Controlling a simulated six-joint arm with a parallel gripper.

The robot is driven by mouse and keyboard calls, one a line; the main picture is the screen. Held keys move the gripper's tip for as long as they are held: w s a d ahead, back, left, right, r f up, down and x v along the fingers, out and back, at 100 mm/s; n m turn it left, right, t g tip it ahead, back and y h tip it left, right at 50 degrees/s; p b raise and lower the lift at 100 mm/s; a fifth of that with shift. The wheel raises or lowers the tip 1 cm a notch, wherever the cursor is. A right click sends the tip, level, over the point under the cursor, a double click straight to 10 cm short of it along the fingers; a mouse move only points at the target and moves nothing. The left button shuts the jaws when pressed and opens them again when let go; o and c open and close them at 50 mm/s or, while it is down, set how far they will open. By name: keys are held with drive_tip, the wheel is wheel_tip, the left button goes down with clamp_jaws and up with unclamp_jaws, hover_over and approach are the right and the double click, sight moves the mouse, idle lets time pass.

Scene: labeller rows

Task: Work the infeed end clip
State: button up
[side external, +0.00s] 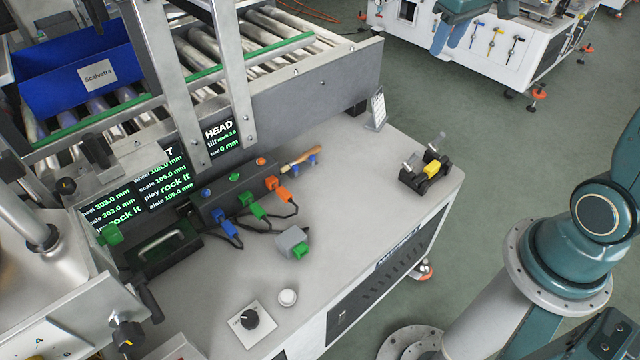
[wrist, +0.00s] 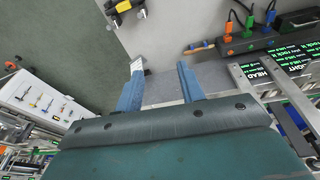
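My gripper (side external: 463,42) is at the top right of the side external view, high above the floor beyond the table's back edge. In the wrist view its two blue fingers (wrist: 160,78) are apart with nothing between them. I cannot tell for certain which part is the infeed end clip. A small black and yellow fixture (side external: 428,172) with clear upright pieces stands at the table's right end; it shows at the top of the wrist view (wrist: 122,8). A green block (side external: 109,234) sits at the left by the machine. My gripper touches none of these.
A roller conveyor carries a blue bin (side external: 78,72). Dark display panels (side external: 163,182) and a grey connector box (side external: 232,198) with coloured plugs stand in front. A wooden-handled tool (side external: 302,160) and a small sign (side external: 376,110) are nearby. The tabletop's right middle is mostly clear.

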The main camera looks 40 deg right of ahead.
drive_tip(key=w+d+f+g, duration=0.1)
drive_tip(key=w+d+f, duration=0.3)
drive_tip(key=d+f, duration=0.25)
drive_tip(key=m+g+y, duration=0.1)
drive_tip(key=g, duration=0.1)
hover_over(440, 138)
drive_tip(key=d, duration=0.1)
wheel_tip(440, 138, down, 18)
drive_tip(key=shift+w+d+f, duration=0.1)
drive_tip(key=shift+d+f, duration=0.3)
drive_tip(key=shift+f, duration=0.2)
drive_tip(key=shift+f, duration=0.1)
drive_tip(key=f, duration=0.9)
drive_tip(key=a+f, duration=0.1)
drive_tip(key=f, duration=0.3)
drive_tip(key=shift+w+f, duration=0.1)
drive_tip(key=shift+f, duration=0.15)
clamp_jaws()
